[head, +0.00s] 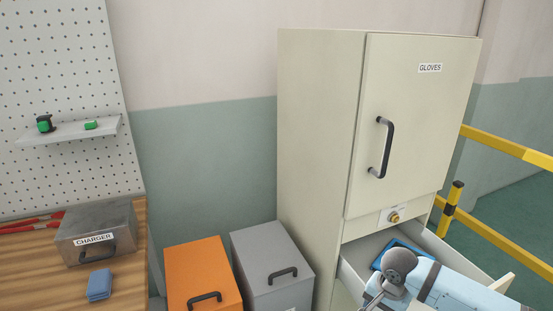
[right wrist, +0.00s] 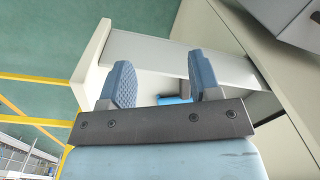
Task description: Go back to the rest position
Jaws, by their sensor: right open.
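My right gripper (right wrist: 160,72) is open, with its two blue ribbed fingers apart and nothing between their tips. In the head view my right arm comes in at the bottom right, over the open drawer (head: 355,287) of the cream cabinet (head: 318,150). A blue item (head: 385,257) lies in this drawer, partly hidden behind my arm. A blue thing (right wrist: 172,99) also shows beyond the fingers in the right wrist view, partly covered by the gripper body. I cannot tell whether the fingers touch it. My left gripper is not in view.
The cabinet's upper door, labelled GLOVES (head: 430,68), is shut. Yellow rails (head: 500,143) stand to its right. A grey bin (head: 270,262) and an orange bin (head: 200,270) stand left of it. A metal CHARGER box (head: 120,222) and blue cloth (head: 99,285) rest on the wooden bench (head: 45,285).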

